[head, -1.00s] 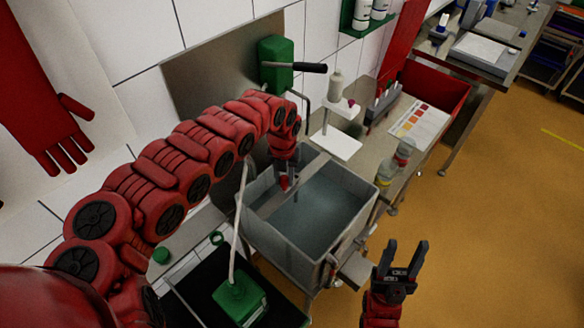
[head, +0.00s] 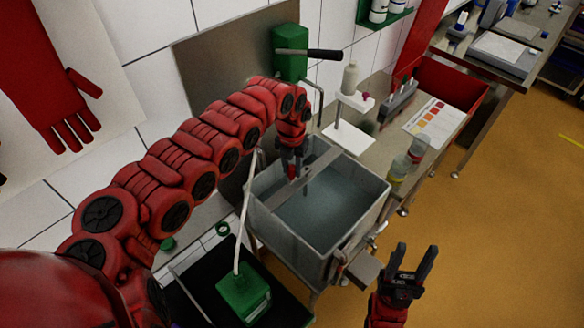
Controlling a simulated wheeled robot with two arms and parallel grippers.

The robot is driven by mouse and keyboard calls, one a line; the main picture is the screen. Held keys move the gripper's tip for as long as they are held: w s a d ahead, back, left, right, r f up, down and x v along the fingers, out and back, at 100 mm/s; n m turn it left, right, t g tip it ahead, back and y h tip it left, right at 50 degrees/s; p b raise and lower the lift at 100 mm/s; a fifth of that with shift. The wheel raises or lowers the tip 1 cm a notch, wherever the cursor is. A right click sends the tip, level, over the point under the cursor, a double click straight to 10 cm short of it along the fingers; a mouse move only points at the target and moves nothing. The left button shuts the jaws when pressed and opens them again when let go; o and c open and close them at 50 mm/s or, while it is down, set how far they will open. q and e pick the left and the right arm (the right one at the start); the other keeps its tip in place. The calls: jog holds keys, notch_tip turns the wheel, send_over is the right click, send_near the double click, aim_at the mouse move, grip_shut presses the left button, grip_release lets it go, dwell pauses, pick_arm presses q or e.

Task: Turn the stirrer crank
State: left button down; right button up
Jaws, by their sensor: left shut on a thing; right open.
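The grey steel vat (head: 352,238) holds cloudy water, and a flat metal bar (head: 324,158) spans its top. My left gripper (head: 292,172) points down over this bar. It is shut on a small red piece, seemingly the knob of the stirrer crank (head: 291,173); the fingers hide most of the crank. A thin shaft shows near the bar, but the stirrer under the water cannot be made out. My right gripper (head: 411,262) is open and empty, in front of the vat to the right, apart from everything.
A green wall box (head: 290,45) with a black-handled lever is behind my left arm. A white stand (head: 348,138), jars (head: 399,168) and a red bin (head: 465,92) line the counter at right. A green block (head: 243,293) with a pale rod stands front left. Floor at right is clear.

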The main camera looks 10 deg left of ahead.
pick_arm(q)
jog(key=c, duration=0.6)
grip_release()
jog(key=shift+f, duration=0.1)
jog(key=shift+o, duration=0.2)
jog(key=shift+r, duration=0.4)
notch_tip(320, 180, up, 17)
jog(key=b, duration=0.4)
jog(key=shift+f, duration=0.15)
